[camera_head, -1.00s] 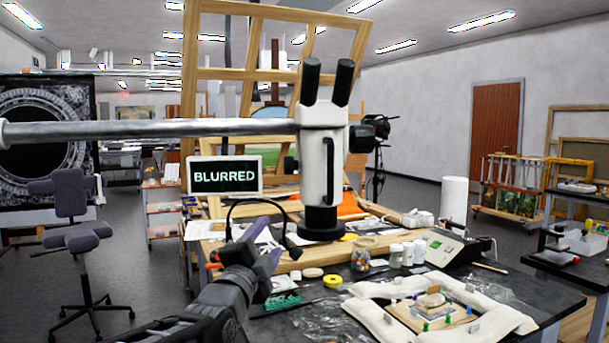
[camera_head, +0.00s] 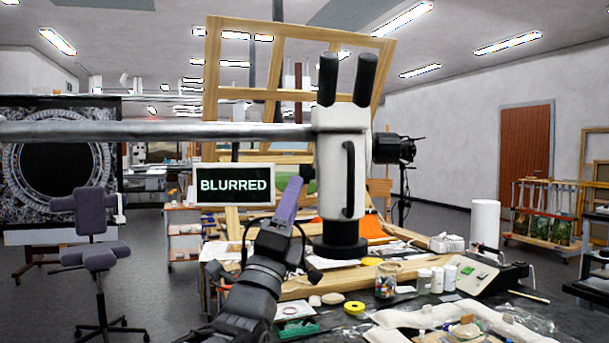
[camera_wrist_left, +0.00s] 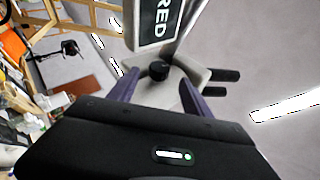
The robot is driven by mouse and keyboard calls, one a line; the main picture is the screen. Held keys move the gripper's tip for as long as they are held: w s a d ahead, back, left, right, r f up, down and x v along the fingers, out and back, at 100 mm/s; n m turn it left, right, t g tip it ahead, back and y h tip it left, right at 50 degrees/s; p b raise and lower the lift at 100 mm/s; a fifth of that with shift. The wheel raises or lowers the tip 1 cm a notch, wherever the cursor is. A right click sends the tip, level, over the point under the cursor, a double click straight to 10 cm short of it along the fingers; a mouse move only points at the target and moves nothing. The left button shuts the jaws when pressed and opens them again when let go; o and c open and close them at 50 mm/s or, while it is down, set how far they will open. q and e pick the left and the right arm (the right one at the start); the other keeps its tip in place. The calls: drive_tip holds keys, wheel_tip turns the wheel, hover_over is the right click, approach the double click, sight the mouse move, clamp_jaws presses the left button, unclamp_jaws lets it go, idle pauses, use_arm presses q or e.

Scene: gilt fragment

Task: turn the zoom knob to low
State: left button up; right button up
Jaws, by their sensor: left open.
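The monitor (camera_head: 235,185) reads "BLURRED". My left gripper (camera_head: 290,190) is open, with purple fingers pointing up, just left of the microscope body. In the wrist view the fingers (camera_wrist_left: 158,82) are spread to either side of the knob's line, apparently short of it. My right gripper is not in view.
A grey horizontal boom (camera_head: 150,132) runs to the microscope head above my gripper. A glass jar (camera_head: 386,280), white bottles (camera_head: 437,280) and a yellow tape roll (camera_head: 354,307) crowd the bench. A stool (camera_head: 95,255) stands on open floor at left.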

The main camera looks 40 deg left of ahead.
sight(302, 174)
use_arm(q)
drive_tip(key=p+x, duration=0.2)
drive_tip(key=x, duration=0.5)
drive_tip(key=shift+w+a+r, duration=0.1)
drive_tip(key=shift+c, duration=0.6)
clamp_jaws()
